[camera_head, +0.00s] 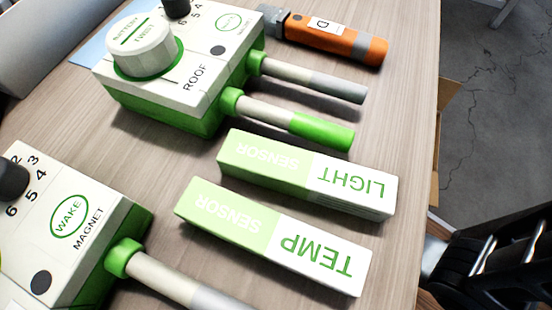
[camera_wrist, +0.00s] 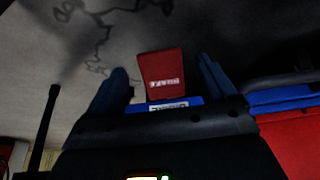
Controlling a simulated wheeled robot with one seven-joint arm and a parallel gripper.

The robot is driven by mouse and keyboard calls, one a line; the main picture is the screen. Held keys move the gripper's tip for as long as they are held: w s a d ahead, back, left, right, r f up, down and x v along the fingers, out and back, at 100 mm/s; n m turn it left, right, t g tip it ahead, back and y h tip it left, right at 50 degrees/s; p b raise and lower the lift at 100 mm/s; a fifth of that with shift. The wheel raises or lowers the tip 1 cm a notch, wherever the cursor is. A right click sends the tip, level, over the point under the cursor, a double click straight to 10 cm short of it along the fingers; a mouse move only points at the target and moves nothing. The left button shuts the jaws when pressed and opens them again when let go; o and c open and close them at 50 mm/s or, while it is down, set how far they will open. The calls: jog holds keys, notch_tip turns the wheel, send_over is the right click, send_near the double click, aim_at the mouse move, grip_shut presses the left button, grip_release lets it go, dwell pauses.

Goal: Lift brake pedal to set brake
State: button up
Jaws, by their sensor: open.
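In the wrist view, a red tab (camera_wrist: 161,84) with white lettering too blurred to read stands above a blue part (camera_wrist: 180,105) with a white label. The red tab may be the brake pedal, but I cannot read it to be sure. My gripper (camera_wrist: 162,65) is open, with one dark finger on each side of the red tab in the picture. I cannot tell how far the tab is from the fingers or whether they touch. No brake pedal shows in the head view.
The head view shows a wooden table (camera_head: 408,140) with a LIGHT sensor box (camera_head: 340,187), a TEMP sensor box (camera_head: 300,250), two white-green units (camera_head: 150,97) (camera_head: 75,260) and an orange tool (camera_head: 330,38). Grey cracked floor (camera_head: 495,100) lies right. Blue and red parts (camera_wrist: 290,120) fill the wrist view's right.

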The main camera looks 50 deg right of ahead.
jog(key=shift+b+x, duration=0.3)
jog(key=shift+x, duration=0.8)
